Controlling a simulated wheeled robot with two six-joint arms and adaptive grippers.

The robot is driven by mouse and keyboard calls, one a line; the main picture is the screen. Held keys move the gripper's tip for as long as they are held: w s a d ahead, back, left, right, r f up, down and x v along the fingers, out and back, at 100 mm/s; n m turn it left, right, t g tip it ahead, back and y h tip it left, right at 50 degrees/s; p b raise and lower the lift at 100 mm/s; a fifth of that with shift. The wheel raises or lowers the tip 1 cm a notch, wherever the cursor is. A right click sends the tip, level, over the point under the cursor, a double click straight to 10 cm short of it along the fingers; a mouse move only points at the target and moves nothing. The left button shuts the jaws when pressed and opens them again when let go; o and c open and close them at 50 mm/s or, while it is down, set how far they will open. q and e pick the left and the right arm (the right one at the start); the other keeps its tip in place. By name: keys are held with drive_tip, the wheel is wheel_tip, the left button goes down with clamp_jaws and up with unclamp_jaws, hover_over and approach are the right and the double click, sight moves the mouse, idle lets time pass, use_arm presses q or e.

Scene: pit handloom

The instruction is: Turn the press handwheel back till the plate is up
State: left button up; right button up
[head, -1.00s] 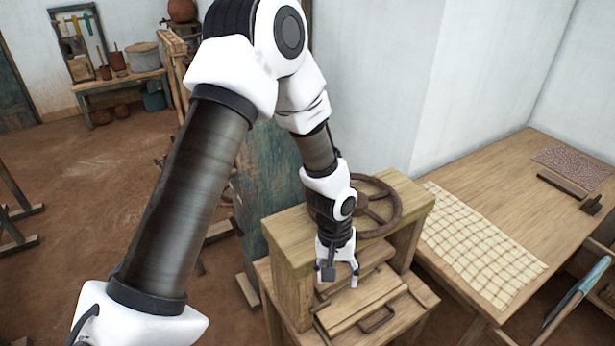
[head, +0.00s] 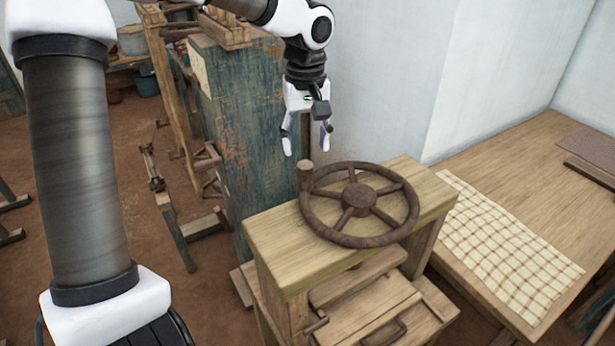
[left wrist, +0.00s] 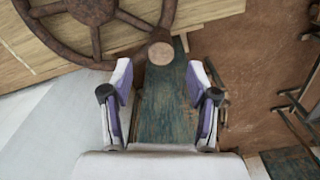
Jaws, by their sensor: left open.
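The press handwheel (head: 358,197) is a brown, rusty spoked wheel lying flat on top of the wooden press (head: 275,234). A short upright handle (head: 305,176) stands on its rim at the left. My left gripper (head: 307,150) is open and empty, pointing down just above and behind the handle. In the left wrist view the open fingers (left wrist: 162,105) show with the round handle top (left wrist: 161,53) ahead of them, not between them. The wheel (left wrist: 95,27) also shows there. The press plate is hard to make out under the top beam. My right gripper is out of view.
A worn blue-green wooden cabinet (head: 255,120) stands close behind the press at the left. A table (head: 500,165) with a checked cloth (head: 510,245) stands at the right, near the white wall.

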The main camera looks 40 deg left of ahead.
sight(305, 164)
use_arm(q)
drive_tip(key=shift+s+f, duration=0.15)
drive_tip(key=shift+f, duration=0.25)
drive_tip(key=shift+a+f, duration=0.1)
drive_tip(key=shift+f, duration=0.25)
drive_tip(key=f, duration=0.3)
drive_tip(key=f+p, duration=0.1)
drive_tip(key=f, duration=0.3)
drive_tip(key=shift+w+a, duration=0.1)
drive_tip(key=shift+w, duration=0.1)
clamp_jaws()
